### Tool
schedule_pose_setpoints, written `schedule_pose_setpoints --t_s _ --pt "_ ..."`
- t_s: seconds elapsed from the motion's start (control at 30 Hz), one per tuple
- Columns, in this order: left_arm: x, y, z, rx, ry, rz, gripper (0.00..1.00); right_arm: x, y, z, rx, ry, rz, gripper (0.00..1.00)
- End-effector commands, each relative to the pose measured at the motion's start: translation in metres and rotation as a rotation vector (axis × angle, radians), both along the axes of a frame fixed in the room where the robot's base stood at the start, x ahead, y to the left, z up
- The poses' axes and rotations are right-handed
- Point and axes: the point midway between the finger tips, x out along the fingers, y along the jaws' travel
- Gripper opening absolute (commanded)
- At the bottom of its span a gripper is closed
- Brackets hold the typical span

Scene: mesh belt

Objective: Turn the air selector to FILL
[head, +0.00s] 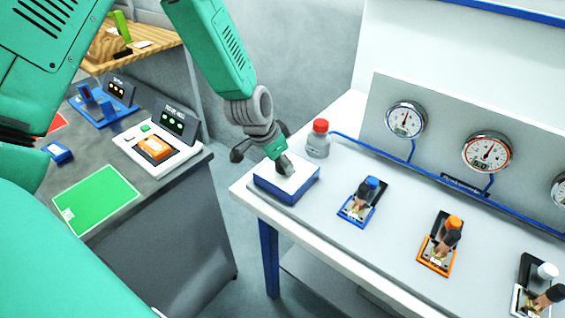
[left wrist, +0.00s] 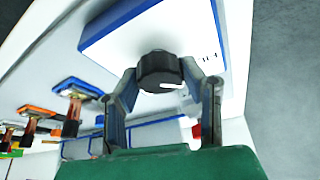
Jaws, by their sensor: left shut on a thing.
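The air selector is a blue box (head: 290,191) with a white top at the near left corner of the white bench. Its round black knob (left wrist: 160,70) shows in the left wrist view, with a short white mark on its rim. Small dark lettering stands on the white face beside the knob, too small to read surely. My left gripper (head: 284,163) reaches down onto the box top. In the left wrist view its two fingers lie on either side of the knob, shut on it. In the head view the gripper hides the knob. My right gripper is not in view.
A red-capped bottle (head: 318,140) stands just behind the box. Blue (head: 363,203), orange (head: 440,245) and black valve stations run to the right. Gauges (head: 405,120) sit on the back panel. A grey side table (head: 190,172) stands left across a gap.

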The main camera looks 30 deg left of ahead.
Motion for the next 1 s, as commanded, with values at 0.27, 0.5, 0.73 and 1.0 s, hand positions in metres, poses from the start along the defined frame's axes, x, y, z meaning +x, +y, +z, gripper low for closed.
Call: schedule_pose_setpoints --t_s 0.27,0.5,0.73,1.0 --pt "0.004 0.001 0.003 0.001 -0.012 0.001 0.56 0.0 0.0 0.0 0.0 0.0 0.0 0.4" --pt "0.001 0.002 0.005 0.0 -0.009 0.0 0.56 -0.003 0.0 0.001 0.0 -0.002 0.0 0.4" --pt "-0.01 0.007 0.038 0.0 -0.012 0.0 0.56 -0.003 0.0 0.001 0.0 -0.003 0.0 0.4" --pt "-0.029 0.015 0.089 0.0 -0.011 0.001 0.56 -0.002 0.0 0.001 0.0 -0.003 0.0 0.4"
